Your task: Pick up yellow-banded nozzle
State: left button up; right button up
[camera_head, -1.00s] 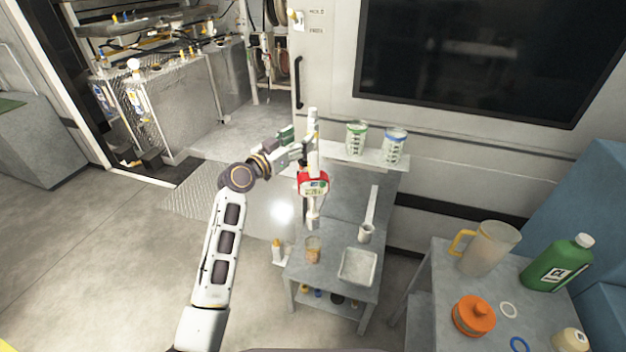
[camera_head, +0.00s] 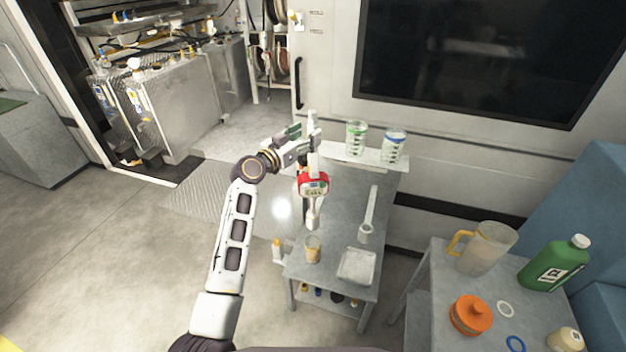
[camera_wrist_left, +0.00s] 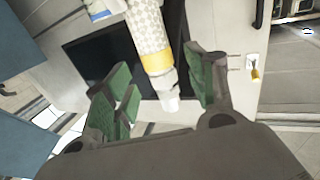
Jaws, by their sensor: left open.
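The yellow-banded nozzle (camera_wrist_left: 155,62) shows in the left wrist view as a pale patterned barrel with a yellow band and a whitish tip. It reaches down between my left gripper's green-padded fingers (camera_wrist_left: 160,88), with a visible gap on both sides. In the head view, my left gripper (camera_head: 307,143) is open beside the upper part of an upright white shaft with a red metering body (camera_head: 313,184). I cannot make out the yellow band there. My right gripper is not in view.
A grey work table (camera_head: 330,215) below holds a tray (camera_head: 357,265), a small amber cup (camera_head: 313,249) and two clear graduated cups at the back. A table at right holds a jug (camera_head: 487,247), green bottle (camera_head: 557,264) and orange container (camera_head: 471,314). Open floor lies left.

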pick_arm(q)
jog(key=shift+p+x, duration=0.3)
jog(key=shift+x, duration=1.05)
grip_shut()
jog(key=shift+r, duration=0.15)
